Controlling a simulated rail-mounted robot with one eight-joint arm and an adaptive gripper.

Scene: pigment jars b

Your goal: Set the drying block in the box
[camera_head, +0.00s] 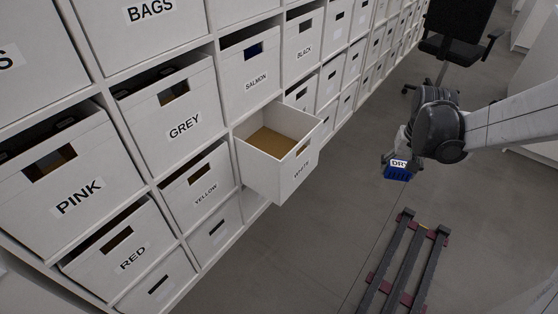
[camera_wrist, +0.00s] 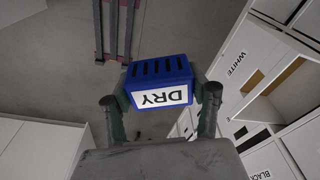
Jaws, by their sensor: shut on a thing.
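The drying block is a blue slotted block (camera_head: 397,174) with a white DRY label. It also shows in the wrist view (camera_wrist: 159,72), between the two fingers. My gripper (camera_wrist: 160,97) is shut on the block and holds it in the air over the floor. In the head view my gripper (camera_head: 398,164) is right of the box and apart from it. The box labelled WHITE (camera_head: 290,176) is pulled out of the shelf, with its top open. Its brown bottom shows bare in the part I see. The box also shows at the right of the wrist view (camera_wrist: 232,88).
Labelled boxes fill the shelf, including SALMON (camera_head: 252,77), GREY (camera_head: 182,117) and YELLOW (camera_head: 197,190). My rail (camera_head: 405,265) lies on the floor at lower right. A black office chair (camera_head: 455,45) stands at the back. Floor between box and gripper is clear.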

